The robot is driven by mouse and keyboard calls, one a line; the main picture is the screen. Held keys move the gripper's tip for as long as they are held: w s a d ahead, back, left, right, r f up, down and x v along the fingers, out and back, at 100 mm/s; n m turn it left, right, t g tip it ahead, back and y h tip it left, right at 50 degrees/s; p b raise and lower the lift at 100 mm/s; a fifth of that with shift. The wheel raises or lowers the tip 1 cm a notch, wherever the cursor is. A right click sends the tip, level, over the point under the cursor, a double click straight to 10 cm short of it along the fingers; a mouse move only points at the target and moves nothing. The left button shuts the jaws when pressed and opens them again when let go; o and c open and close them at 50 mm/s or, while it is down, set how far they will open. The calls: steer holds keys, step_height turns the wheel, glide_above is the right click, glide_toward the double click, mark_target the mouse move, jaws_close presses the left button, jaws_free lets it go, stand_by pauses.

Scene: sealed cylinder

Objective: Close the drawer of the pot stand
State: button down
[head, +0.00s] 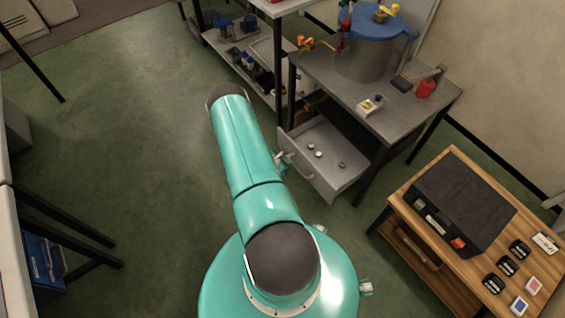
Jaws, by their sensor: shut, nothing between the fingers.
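The pot stand (330,82) is a grey metal table with dark legs at the upper right. Its drawer (335,150) is pulled out towards me, and several small round pieces lie inside it. The drawer's front panel (318,181) faces the lower left and has a handle at its left part. My gripper (285,160) shows only in part, small, beside my teal arm, close to the left end of the drawer front. It is shut and appears empty. I cannot tell whether it touches the drawer or handle. My arm hides the rest of the wrist.
A large metal pot (365,58) with a blue lid stands on the stand, near a red bottle (426,88). A wooden table (410,195) with a black case (460,205) is at the lower right. A shelf unit (230,50) stands behind. Green floor is free at left.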

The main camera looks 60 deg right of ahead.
mark_target(304, 158)
steer(key=d, duration=0.1)
steer(key=s+d+f, duration=0.1)
steer(key=d, duration=0.1)
steer(key=s+d+f, duration=0.1)
steer(key=d, duration=0.1)
steer(key=shift+s, duration=0.25)
steer(key=shift+s+d, duration=0.1)
steer(key=shift+d, duration=0.1)
